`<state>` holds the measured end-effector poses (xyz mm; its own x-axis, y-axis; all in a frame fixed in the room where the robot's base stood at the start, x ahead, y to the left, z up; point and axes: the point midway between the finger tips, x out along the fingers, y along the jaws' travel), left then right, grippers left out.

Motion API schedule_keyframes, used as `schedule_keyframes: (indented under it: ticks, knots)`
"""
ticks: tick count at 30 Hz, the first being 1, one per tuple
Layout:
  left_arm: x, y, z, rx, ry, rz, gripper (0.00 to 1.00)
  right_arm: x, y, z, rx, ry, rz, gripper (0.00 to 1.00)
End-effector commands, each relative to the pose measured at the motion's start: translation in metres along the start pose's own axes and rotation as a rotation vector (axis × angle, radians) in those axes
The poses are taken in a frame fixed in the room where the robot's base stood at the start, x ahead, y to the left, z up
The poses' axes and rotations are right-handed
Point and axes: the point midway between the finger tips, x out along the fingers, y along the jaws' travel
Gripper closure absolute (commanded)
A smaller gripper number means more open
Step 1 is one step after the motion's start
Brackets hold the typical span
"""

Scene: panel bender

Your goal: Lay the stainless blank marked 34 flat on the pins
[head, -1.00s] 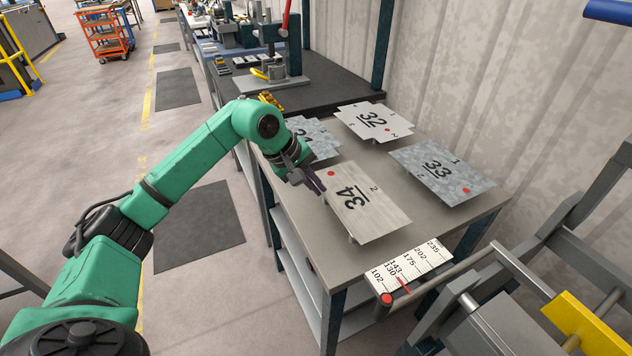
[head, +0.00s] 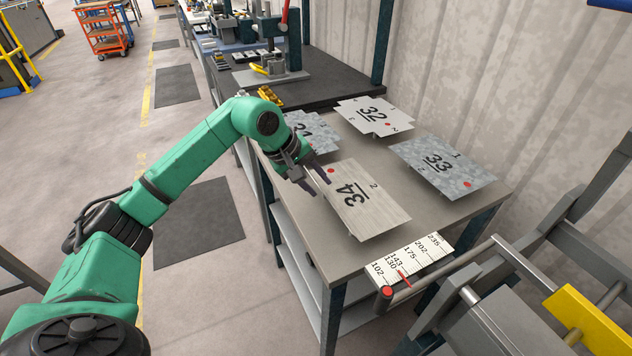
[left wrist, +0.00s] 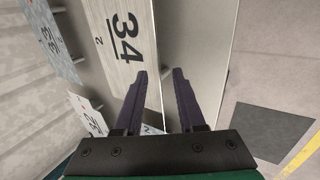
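The stainless blank marked 34 (head: 375,205) is a pale brushed plate with a red dot. It lies face up, slightly above the grey tabletop, at the table's near left side. My left gripper (head: 318,180) is at its left edge, close to the red dot. In the left wrist view the blank (left wrist: 95,45) runs up to an edge that passes between the two dark fingers (left wrist: 160,95). The fingers are apart; I cannot tell whether either touches the plate. My right gripper is out of view. I cannot make out the pins.
Blanks marked 32 (head: 375,118) and 33 (head: 440,168) lie behind and to the right. Another blank (head: 318,138) is partly hidden by my left arm. A numbered scale strip (head: 415,262) is at the table's front. Machine rods and a yellow block (head: 580,325) stand at right.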

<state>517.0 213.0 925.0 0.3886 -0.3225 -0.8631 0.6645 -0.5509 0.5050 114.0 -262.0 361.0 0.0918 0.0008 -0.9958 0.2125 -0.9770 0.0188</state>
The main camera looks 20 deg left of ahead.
Motion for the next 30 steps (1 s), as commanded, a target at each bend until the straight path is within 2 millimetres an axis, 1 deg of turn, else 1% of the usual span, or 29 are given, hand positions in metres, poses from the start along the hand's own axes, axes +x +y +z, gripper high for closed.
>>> schedule_keyframes:
  ticks: [8,11,14,21,24,27,30]
  knots:
    - [0.000,-0.001,0.000,0.000,0.000,-0.003,0.62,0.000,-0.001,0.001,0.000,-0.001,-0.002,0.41]
    - [-0.008,-0.001,-0.001,0.001,0.003,-0.001,0.62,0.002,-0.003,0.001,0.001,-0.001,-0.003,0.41]
    - [-0.027,-0.001,-0.001,0.001,0.006,0.000,0.62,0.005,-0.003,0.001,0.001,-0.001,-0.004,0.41]
    - [-0.101,0.000,-0.001,0.000,0.006,0.002,0.62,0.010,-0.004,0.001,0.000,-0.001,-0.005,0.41]
    - [-0.125,0.000,-0.001,0.000,0.004,0.001,0.62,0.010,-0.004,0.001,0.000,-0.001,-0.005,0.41]
    - [-0.140,0.000,0.000,0.000,0.002,0.000,0.62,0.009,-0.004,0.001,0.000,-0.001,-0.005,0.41]
    - [-0.146,0.000,0.000,0.000,0.001,0.000,0.62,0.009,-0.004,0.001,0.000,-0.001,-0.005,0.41]
